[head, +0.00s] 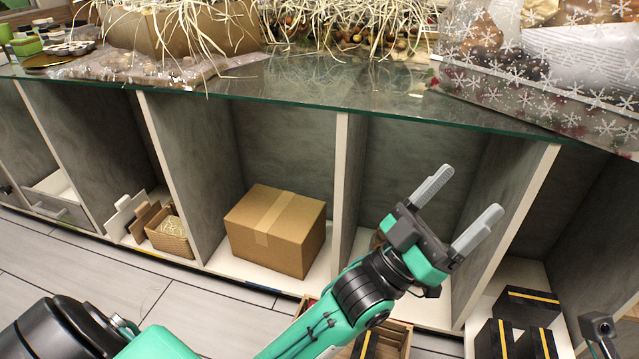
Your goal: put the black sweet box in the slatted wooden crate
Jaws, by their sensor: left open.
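Several black boxes with a yellow band (530,301) sit in the lower right shelf compartment, close together. A slatted wooden crate (404,340) stands low at the bottom centre, mostly hidden behind my left arm. A dark piece with a yellow stripe (366,346) shows inside the crate's outline, partly covered by the arm. My left gripper (472,192) is open and empty, its two grey fingers pointing up and right in front of the shelf. It is above and left of the black boxes, apart from them. My right gripper's fingers do not show.
A glass counter top (300,88) runs above the shelf compartments, with straw-filled boxes and snowflake-patterned wrap (560,75) on it. Upright dividers (341,165) separate the compartments. A cardboard box (275,229) and a small basket (168,233) fill compartments to the left.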

